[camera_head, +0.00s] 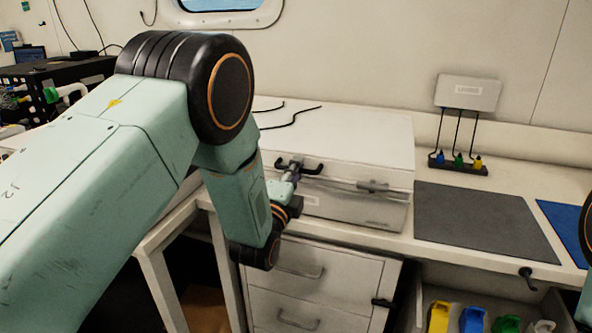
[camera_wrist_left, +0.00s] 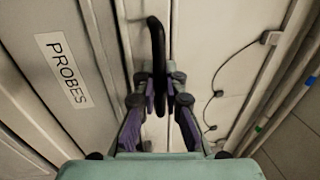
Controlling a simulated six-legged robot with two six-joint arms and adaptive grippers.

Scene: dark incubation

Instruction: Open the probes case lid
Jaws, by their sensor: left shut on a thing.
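The probes case (camera_head: 345,145) is a white box on the counter, with its lid down. A black handle (camera_head: 312,169) is on its front face, and a latch (camera_head: 373,186) sits to the right of it. My left gripper (camera_head: 291,170) is at the front of the case, shut on the black handle. In the left wrist view, the fingers of the left gripper (camera_wrist_left: 160,85) close around the black handle (camera_wrist_left: 156,45), beside the PROBES label (camera_wrist_left: 63,70). My right gripper is not in view; only a bit of dark arm shows at the right edge.
A dark grey mat (camera_head: 485,222) and a blue mat (camera_head: 567,228) lie right of the case. Drawers (camera_head: 312,285) are below the counter, and an open drawer holds coloured items (camera_head: 472,318).

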